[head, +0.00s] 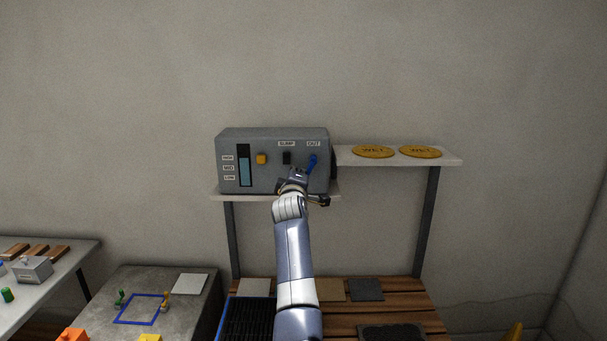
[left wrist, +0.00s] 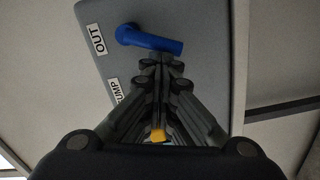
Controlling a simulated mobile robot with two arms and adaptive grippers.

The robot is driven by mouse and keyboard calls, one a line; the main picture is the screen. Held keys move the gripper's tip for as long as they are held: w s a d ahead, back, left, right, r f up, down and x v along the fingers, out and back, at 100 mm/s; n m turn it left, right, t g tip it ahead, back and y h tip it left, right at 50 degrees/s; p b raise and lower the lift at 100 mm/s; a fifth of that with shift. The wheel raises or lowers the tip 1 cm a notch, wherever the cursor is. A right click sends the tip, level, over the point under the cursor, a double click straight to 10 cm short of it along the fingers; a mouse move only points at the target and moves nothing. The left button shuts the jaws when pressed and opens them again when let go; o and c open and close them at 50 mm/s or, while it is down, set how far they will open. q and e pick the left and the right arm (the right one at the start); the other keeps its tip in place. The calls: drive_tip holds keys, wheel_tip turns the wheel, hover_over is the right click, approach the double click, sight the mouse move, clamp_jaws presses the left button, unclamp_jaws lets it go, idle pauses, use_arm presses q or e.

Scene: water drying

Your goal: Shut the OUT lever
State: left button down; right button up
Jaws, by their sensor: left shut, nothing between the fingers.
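The blue OUT lever (head: 312,161) is on the right of the grey control box's front, below the OUT label (head: 313,143). In the head view it slants, with its upper end to the right. It also shows in the left wrist view as a blue handle (left wrist: 152,39) beside the OUT label (left wrist: 96,39). My left gripper (head: 298,175) is shut and empty, just below the lever. In the left wrist view its closed fingers (left wrist: 160,62) reach close to the lever; I cannot tell whether they touch it. My right gripper is not in view.
The grey control box (head: 270,136) stands on a shelf and carries a black SUMP switch (head: 286,158), a yellow button (head: 261,159) and a level gauge (head: 244,166). Two yellow WET discs (head: 373,152) lie on the shelf at right. A slatted wooden bench (head: 400,300) is below.

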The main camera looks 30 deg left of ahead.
use_arm(q)
drive_tip(key=shift+w+d+f+n+p, duration=0.2)
drive_tip(key=shift+f+n, duration=0.3)
drive_tip(key=shift+n, duration=0.45)
drive_tip(key=shift+w+d+f+n+p, duration=0.1)
drive_tip(key=shift+w+d+f+n, duration=0.25)
drive_tip(key=shift+n, duration=0.6)
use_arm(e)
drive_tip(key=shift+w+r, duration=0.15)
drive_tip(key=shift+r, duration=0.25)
use_arm(q)
drive_tip(key=shift+s+a, duration=0.1)
drive_tip(key=shift+a, duration=0.05)
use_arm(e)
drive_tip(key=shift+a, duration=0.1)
